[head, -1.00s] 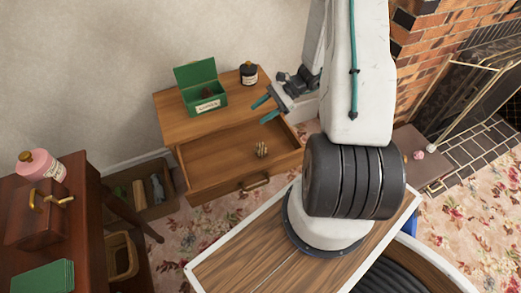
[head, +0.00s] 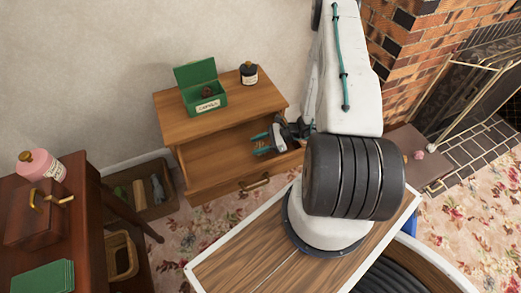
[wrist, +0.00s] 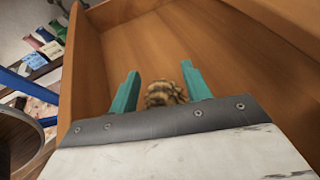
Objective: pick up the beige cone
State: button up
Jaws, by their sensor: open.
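The beige cone (wrist: 165,92), brown and beige with a scaly surface, lies in the open drawer (head: 208,160). My gripper (head: 262,142) is open and reaches down into the drawer; no finger is seen shut on the cone. In the head view the gripper hides most or all of the cone.
The drawer's wooden walls (wrist: 88,75) stand close around my gripper. A crate (head: 145,190) stands left on the floor, and a brick fireplace (head: 420,50) is at right.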

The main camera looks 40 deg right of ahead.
jog(key=shift+w+a+f, duration=0.2)
jog(key=shift+w+a, duration=0.05)
jog(key=shift+a, duration=0.15)
jog(key=c, duration=1)
jog(key=shift+r, duration=0.15)
